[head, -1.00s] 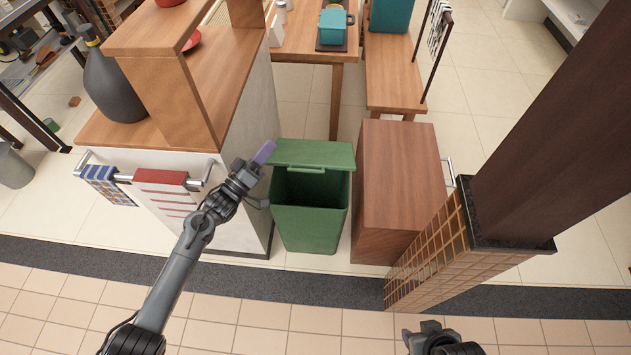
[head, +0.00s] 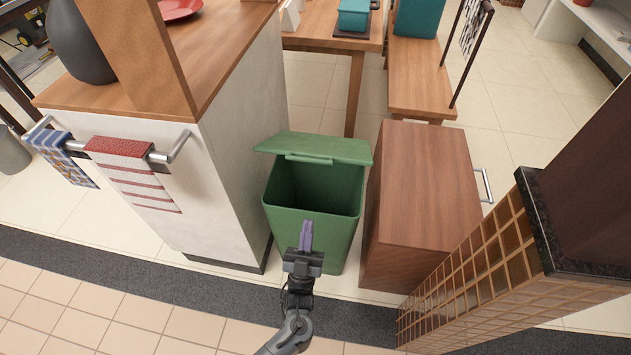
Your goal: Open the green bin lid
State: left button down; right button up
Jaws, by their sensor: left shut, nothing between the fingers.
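The green bin (head: 330,230) stands on the floor between the white counter and a wooden cabinet. Its lid (head: 325,148) is raised and tilted up at the back, and the dark inside of the bin shows. My left gripper (head: 306,236) is in front of the bin, overlapping its front wall in the picture. Its purple fingers are together with nothing between them. I cannot tell whether the fingers touch the bin wall. The gripper is clear of the lid. My right gripper is out of the picture.
The white counter (head: 225,165) with towels (head: 122,165) on a rail is left of the bin. The wooden cabinet (head: 420,190) is close on its right. A tiled pillar base (head: 475,285) stands at right. Tiled floor (head: 90,310) lies open in front.

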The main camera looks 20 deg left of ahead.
pick_arm(q)
jog(key=b+x, duration=0.3)
jog(key=x, duration=1)
jog(key=shift+w+r, duration=0.2)
